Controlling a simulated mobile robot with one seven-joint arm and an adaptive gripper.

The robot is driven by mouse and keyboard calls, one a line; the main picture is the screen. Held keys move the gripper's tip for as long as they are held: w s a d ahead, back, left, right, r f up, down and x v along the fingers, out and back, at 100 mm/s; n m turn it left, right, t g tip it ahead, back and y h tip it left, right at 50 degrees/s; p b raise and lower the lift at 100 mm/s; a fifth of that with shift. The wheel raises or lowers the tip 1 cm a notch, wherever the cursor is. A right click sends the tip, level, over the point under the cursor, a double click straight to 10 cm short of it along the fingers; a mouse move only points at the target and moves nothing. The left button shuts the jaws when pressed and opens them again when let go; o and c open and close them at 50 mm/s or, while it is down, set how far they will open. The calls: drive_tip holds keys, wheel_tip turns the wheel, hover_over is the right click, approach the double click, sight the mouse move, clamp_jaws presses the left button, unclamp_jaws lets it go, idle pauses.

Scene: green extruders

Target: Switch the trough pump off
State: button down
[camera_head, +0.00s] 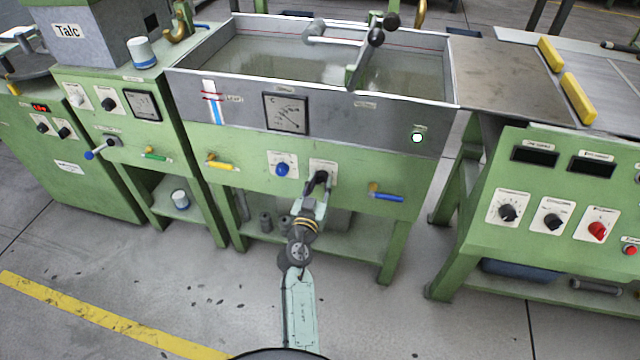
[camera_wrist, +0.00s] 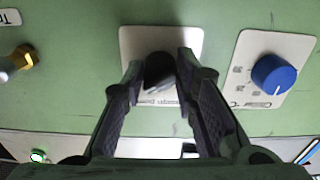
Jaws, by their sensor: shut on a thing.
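The trough pump switch is a dark knob (camera_wrist: 158,68) on a pale label plate (camera_wrist: 190,42) in the wrist view. The wrist view is turned upside down compared with the head view. My gripper (camera_wrist: 160,75) is shut on the knob, with one finger on each side of it. In the head view my gripper (camera_head: 318,183) is at the green front panel of the trough (camera_head: 310,118) and hides most of the knob. The knob's pointer direction is hard to read. A round lamp (camera_head: 417,137) glows whitish green on the trough wall; it also shows in the wrist view (camera_wrist: 38,155).
A blue dial (camera_head: 282,169) sits just left of the switch; it is close by in the wrist view (camera_wrist: 273,75). A blue-handled valve (camera_head: 388,196) sticks out to the right, a yellow-handled one (camera_head: 222,165) to the left.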

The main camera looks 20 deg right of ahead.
drive_tip(key=shift+n, duration=0.3)
drive_tip(key=n+b, duration=0.1)
drive_tip(key=n, duration=1)
idle(0.4)
drive_tip(key=c, duration=1.3)
unclamp_jaws()
